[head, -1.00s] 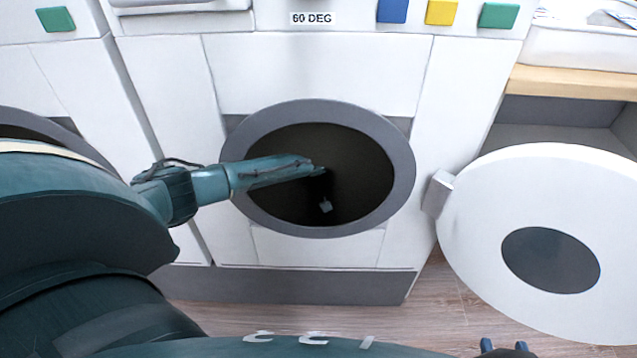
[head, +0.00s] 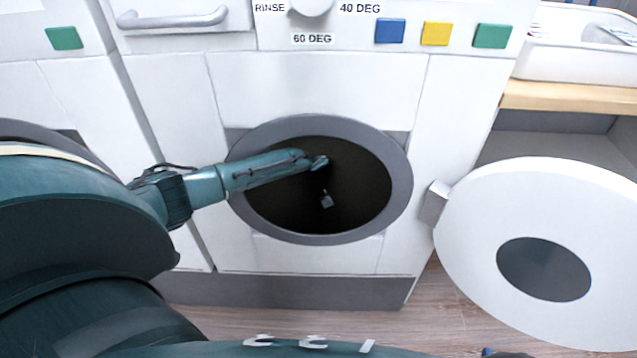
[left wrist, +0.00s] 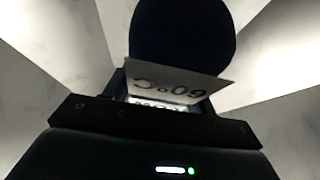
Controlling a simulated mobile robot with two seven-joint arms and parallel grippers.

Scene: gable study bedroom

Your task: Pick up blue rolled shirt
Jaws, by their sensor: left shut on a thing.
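My left gripper (head: 319,163) reaches through the round open door of the washing machine (head: 232,75) into its dark drum (head: 355,190). In the left wrist view a dark, rounded, nearly black-blue roll (left wrist: 183,35) sits at the jaws (left wrist: 165,98), which are shut on it; it appears to be the blue rolled shirt. A pale tag (left wrist: 178,84) reading 60 °C, upside down, hangs in front of it. In the head view the roll is lost in the drum's darkness; only a small grey tag (head: 326,200) shows below the fingertips. My right gripper is not identifiable.
The round white door (head: 460,235) stands open at the right. A wooden shelf (head: 560,97) with a white tray (head: 570,62) is beyond it. Another machine (head: 85,100) stands at the left.

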